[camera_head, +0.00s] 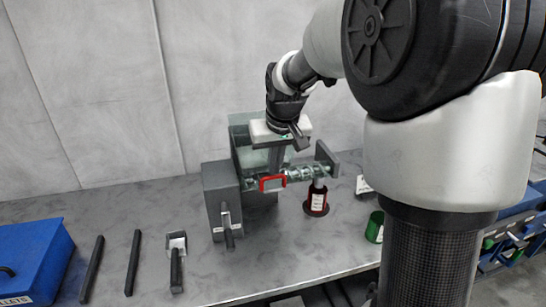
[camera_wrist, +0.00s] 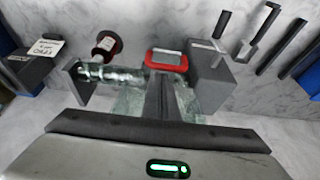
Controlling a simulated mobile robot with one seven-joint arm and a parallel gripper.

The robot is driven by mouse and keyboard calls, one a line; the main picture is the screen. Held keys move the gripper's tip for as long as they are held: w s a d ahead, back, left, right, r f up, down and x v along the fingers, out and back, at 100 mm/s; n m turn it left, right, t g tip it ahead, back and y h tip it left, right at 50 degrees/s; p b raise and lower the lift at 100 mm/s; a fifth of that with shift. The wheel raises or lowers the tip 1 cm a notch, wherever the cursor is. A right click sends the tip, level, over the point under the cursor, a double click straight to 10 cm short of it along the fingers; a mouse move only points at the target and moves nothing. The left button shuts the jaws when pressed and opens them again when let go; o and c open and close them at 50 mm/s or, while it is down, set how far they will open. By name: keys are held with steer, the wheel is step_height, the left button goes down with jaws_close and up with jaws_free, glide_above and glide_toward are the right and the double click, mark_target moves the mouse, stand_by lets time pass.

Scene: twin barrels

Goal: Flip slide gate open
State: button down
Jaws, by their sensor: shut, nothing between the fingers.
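The dispenser stands at the middle of the bench, with a grey box body (camera_head: 222,190), a clear tube (camera_head: 305,173) with a spiral inside, and a grey end plate (camera_head: 326,158). A red-framed part (camera_head: 272,184), which looks like the slide gate, sits at the tube's box end; it also shows in the wrist view (camera_wrist: 166,61). I cannot tell whether it is open. My gripper (camera_head: 275,167) points down just behind and above the red frame, shut and empty. Its dark fingers (camera_wrist: 160,88) reach toward the frame in the wrist view; contact is unclear.
A red jar (camera_head: 317,201) stands below the tube's outlet end. A green jar (camera_head: 375,227) stands to the right. Dark bars (camera_head: 133,262) and a small grey bracket (camera_head: 177,262) lie to the left, beside a blue bin (camera_head: 35,262). The clear hopper (camera_head: 240,137) is close to my gripper.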

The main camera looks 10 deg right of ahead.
steer(key=s+b, duration=0.1)
steer(key=s, duration=0.5)
steer(key=shift+s+b, duration=0.35)
steer(key=shift+b, duration=0.05)
steer(key=shift+d+f, duration=0.1)
